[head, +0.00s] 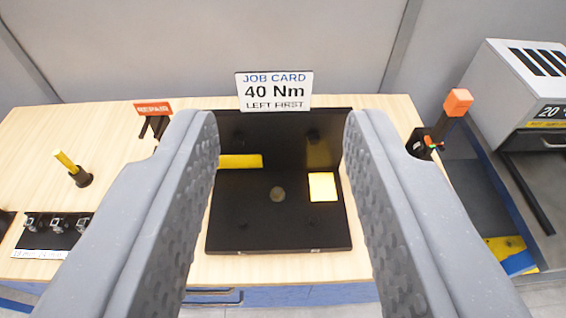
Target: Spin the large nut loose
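My gripper (281,125) is open, with its two grey fingers spread wide and nothing between them. Its fingers frame a black plate or tray (240,230) on the wooden bench beyond. A small brownish round spot (278,194) shows near the middle of the plate; I cannot tell whether it is a nut. A yellow bar (240,161) and a yellow square (322,187) are on the plate. No large nut can be clearly made out. The fingers hide parts of the bench on both sides.
A job card (275,91) reading "40 Nm, left first" stands behind the plate. A repair sign (153,108), a yellow-handled tool (72,168) and a rack of small sockets (55,224) are at left. An orange-topped post (447,115) and a grey cabinet (520,90) are at right.

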